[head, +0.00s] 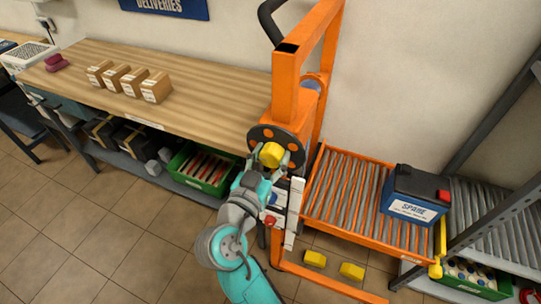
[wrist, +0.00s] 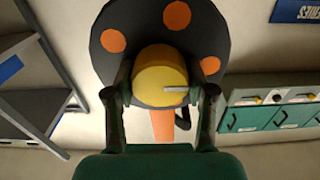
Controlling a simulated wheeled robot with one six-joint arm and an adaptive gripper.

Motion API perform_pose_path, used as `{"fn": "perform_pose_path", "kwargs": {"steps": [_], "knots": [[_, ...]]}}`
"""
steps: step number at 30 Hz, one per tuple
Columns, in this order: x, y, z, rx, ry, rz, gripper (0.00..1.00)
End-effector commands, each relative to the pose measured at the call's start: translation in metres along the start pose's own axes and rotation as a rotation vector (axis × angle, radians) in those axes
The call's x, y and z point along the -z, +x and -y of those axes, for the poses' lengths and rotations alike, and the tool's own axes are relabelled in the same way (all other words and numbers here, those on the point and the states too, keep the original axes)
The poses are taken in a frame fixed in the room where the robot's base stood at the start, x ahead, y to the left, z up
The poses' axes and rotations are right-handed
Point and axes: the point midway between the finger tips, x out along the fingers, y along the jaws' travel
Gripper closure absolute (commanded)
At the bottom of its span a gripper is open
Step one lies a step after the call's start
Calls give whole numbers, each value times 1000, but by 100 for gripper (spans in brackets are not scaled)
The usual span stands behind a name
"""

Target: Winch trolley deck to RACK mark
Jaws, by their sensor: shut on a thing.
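The orange winch trolley (head: 298,90) stands at the wall with its roller deck (head: 345,185) reaching to the right. A dark disc with orange spots, the winch wheel (wrist: 115,42), carries a yellow knob (wrist: 160,75). My gripper (head: 271,157) is shut on this knob, one finger on each side in the wrist view (wrist: 162,95). A white scale strip (head: 293,215) runs up the mast beside my arm, with blue and red parts near it. I cannot read its marks. A blue SPARE battery (head: 412,208) with a black top sits at the deck's right end.
The grey rack (head: 490,215) with a roller shelf stands right of the deck; a yellow latch-like part (head: 436,268) is at their joint. A wooden bench (head: 200,88) with several cartons is at left, a green crate (head: 203,168) below. Floor at lower left is clear.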

Motion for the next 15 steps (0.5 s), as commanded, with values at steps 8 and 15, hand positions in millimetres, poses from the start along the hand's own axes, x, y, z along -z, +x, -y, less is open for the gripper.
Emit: {"fn": "perform_pose_path", "kwargs": {"steps": [8,15], "knots": [[0,0,0,0,108,0,80],[0,0,0,0,108,0,80]]}}
